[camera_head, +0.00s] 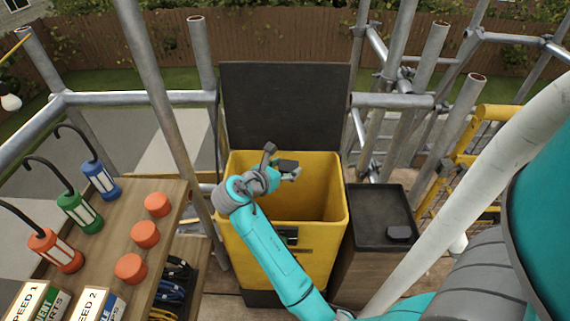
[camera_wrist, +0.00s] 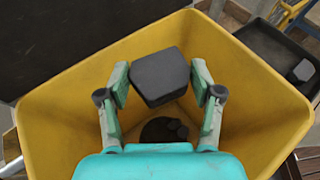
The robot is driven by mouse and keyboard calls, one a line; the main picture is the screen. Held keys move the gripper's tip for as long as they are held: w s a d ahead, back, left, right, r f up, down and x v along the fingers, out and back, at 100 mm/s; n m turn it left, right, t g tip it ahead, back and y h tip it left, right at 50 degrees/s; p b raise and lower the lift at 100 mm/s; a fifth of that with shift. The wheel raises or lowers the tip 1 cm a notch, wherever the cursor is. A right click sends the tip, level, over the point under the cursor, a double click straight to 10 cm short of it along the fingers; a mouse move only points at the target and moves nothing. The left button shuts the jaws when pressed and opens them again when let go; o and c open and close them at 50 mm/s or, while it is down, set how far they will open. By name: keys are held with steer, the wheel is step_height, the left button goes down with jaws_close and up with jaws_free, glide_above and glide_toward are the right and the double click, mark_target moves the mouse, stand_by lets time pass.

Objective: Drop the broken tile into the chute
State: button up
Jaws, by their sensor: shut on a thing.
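The broken tile (camera_wrist: 160,77) is a dark grey angular piece. My gripper (camera_wrist: 160,84) is shut on it, with one finger at each side. In the head view my gripper (camera_head: 289,172) is over the open mouth of the yellow chute (camera_head: 285,260), toward its back, with the tile (camera_head: 286,165) between the fingers. The chute's yellow walls (camera_wrist: 60,105) surround the tile in the wrist view, and its opening lies below. A dark shape (camera_wrist: 160,131) shows deep inside; I cannot tell what it is.
A black upright panel (camera_head: 284,105) stands behind the chute. To the right a black tray (camera_head: 372,215) on a wooden stand holds a small dark piece (camera_head: 398,233). A wooden bench (camera_head: 110,225) with lanterns and orange discs is at left. Scaffold poles (camera_head: 160,95) surround the area.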

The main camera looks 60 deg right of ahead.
steer(key=shift+f, duration=2.05)
steer(key=o, duration=1.3)
steer(key=shift+o, duration=0.2)
steer(key=v, duration=1.2)
steer(key=shift+a+f, duration=0.1)
